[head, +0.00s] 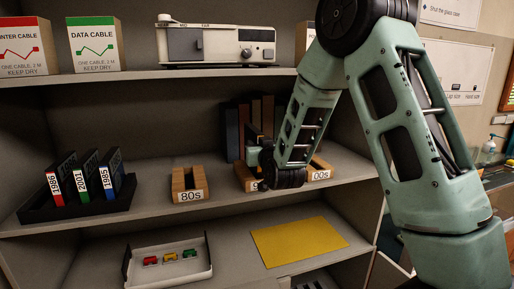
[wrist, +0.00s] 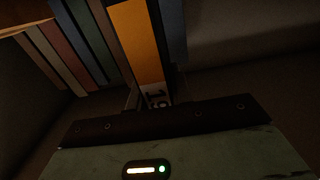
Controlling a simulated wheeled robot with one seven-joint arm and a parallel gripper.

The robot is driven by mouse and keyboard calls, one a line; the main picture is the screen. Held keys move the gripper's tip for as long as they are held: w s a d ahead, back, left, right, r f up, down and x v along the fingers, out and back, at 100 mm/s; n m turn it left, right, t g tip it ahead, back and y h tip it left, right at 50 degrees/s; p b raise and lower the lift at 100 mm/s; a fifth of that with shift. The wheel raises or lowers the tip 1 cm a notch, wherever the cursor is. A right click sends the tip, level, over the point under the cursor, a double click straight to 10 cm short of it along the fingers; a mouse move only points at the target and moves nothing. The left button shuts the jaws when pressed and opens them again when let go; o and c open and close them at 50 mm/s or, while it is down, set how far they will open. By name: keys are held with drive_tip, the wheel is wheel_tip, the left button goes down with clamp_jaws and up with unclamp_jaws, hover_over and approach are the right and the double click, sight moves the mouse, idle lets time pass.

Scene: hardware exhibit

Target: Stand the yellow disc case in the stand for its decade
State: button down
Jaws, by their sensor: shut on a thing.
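The yellow disc case (wrist: 138,42) shows in the wrist view, held in my gripper (wrist: 152,98). Its white label is partly covered; a 1 and perhaps a 9 show, but I cannot read the full year. In the head view my gripper (head: 254,157) is at the right of the middle shelf, just above a wooden stand (head: 244,174) whose label shows only a 9. The case is not clearly visible there. The 80s stand (head: 188,183) is empty, left of my gripper. The 00s stand (head: 319,174) is partly hidden behind my wrist.
A black rack (head: 78,208) at left holds cases marked 1986, 2001 and 1985. Books (head: 232,130) stand behind my gripper. Below are a white tray (head: 168,272) with toy vehicles and a yellow sheet (head: 298,241). The upper shelf (head: 180,73) is overhead.

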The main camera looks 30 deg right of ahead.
drive_tip(key=shift+f+b, duration=0.45)
drive_tip(key=shift+b, duration=0.75)
idle(0.9)
drive_tip(key=shift+f, duration=0.2)
drive_tip(key=shift+f+b, duration=1.25)
drive_tip(key=shift+b, duration=0.3)
drive_tip(key=c, duration=1.2)
unclamp_jaws()
drive_tip(key=shift+o, duration=0.2)
drive_tip(key=shift+s, duration=0.1)
